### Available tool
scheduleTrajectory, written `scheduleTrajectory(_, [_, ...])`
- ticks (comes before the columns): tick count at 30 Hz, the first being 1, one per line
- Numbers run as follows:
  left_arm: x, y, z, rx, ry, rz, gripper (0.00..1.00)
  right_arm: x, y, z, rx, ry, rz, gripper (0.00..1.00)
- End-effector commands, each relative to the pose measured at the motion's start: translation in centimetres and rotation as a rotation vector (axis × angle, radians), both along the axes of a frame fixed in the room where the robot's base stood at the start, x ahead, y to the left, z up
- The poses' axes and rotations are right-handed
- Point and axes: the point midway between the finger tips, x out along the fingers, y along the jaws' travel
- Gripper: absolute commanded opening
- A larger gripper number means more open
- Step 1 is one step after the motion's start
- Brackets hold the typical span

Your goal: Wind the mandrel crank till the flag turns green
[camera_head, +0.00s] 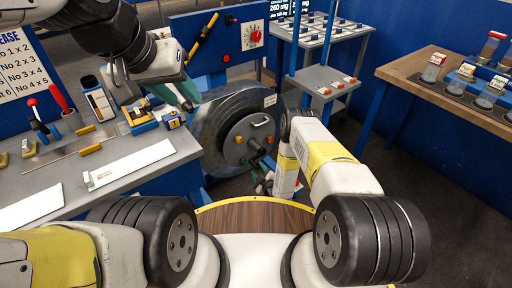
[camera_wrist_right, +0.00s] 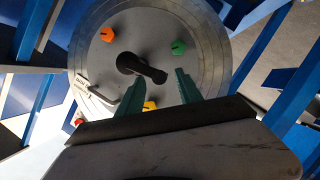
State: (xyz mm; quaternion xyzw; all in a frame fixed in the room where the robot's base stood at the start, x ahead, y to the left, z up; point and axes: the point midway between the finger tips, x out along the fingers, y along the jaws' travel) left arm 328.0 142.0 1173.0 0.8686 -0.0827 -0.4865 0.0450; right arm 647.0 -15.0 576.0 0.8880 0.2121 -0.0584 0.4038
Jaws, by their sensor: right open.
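The mandrel (camera_head: 238,128) is a large dark drum with a grey round face, beside the bench. Its face plate (camera_wrist_right: 125,40) carries orange, green and yellow lugs in the right wrist view. The black crank (camera_wrist_right: 140,67) stands out near the plate's centre. My right gripper (camera_wrist_right: 158,88) is open, its green fingers pointing at the plate on either side of the crank's lower end; I cannot tell if they touch it. In the head view it is low in front of the mandrel, partly hidden. My left gripper (camera_head: 183,98) looks open and empty above the bench's right end. I cannot pick out the flag.
The grey bench (camera_head: 130,185) at left holds tools, a bottle (camera_head: 97,98) and white strips.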

Motion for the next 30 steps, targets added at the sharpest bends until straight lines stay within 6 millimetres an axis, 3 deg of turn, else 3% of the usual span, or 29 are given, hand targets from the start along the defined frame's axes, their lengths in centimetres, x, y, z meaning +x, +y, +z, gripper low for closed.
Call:
scheduleTrajectory(7, [0.0,0.0,0.0,0.000,0.000,0.000,0.36,2.8,1.0,-0.8,0.001,0.000,0.000,0.42])
scheduleTrajectory(17, [0.0,0.0,0.0,0.000,0.000,0.000,0.36,3.2,1.2,-1.0,0.000,0.002,0.000,0.42])
scheduleTrajectory(24, [0.0,0.0,0.0,0.000,0.000,0.000,0.36,3.2,1.1,-0.9,0.000,0.002,0.000,0.00])
scheduleTrajectory(30, [0.0,0.0,0.0,0.000,0.000,0.000,0.36,3.2,1.1,-0.9,0.000,0.002,0.000,0.00])
